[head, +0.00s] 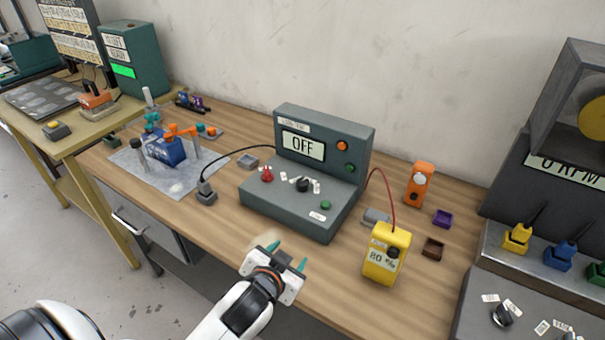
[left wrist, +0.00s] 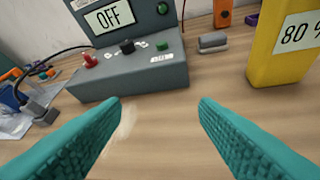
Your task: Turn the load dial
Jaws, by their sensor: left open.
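The load dial is a black knob (head: 303,185) with small white labels around it, on the sloped front panel of a grey-green test box (head: 285,215). It also shows in the left wrist view (left wrist: 127,46). The box's display (head: 302,146) reads OFF. My left gripper (head: 287,256) is open and empty, with teal fingers, in front of the box and apart from it, over the bench's front part. In the left wrist view the box lies ahead, beyond the fingertips (left wrist: 158,105). My right gripper is not in view.
A red knob (head: 267,174) and green button (head: 326,205) flank the dial. A yellow 80 % unit (head: 386,253) stands right of the box, joined by a red cable. A black plug block (head: 206,193) is at left. Bare wooden bench (head: 330,270) lies before the box.

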